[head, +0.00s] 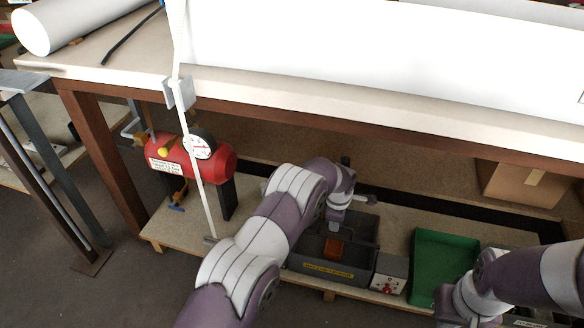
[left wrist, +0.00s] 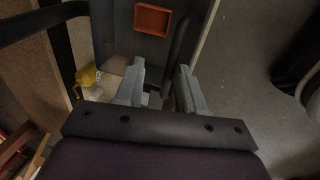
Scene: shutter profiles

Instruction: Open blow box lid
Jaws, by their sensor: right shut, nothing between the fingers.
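The blow box, which I take to be the dark grey box (head: 310,268) with a yellow label on its front, sits on the low shelf under the table. An orange square piece (head: 333,248) shows on or in it, and also in the left wrist view (left wrist: 165,19). I cannot tell how the lid stands. My left gripper (head: 338,213) is over the box, partly hidden by its own wrist. In the left wrist view its two grey fingers (left wrist: 161,85) are apart, with a gap between them. My right gripper (head: 444,297) is shut by the green tray, apart from the box.
A green tray (head: 430,250) and a small grey box with a red knob (head: 390,272) stand right of the dark box. A red tank with a gauge (head: 172,158) stands left. The table edge (head: 400,112) overhangs the shelf. A cardboard box (head: 520,186) is at right.

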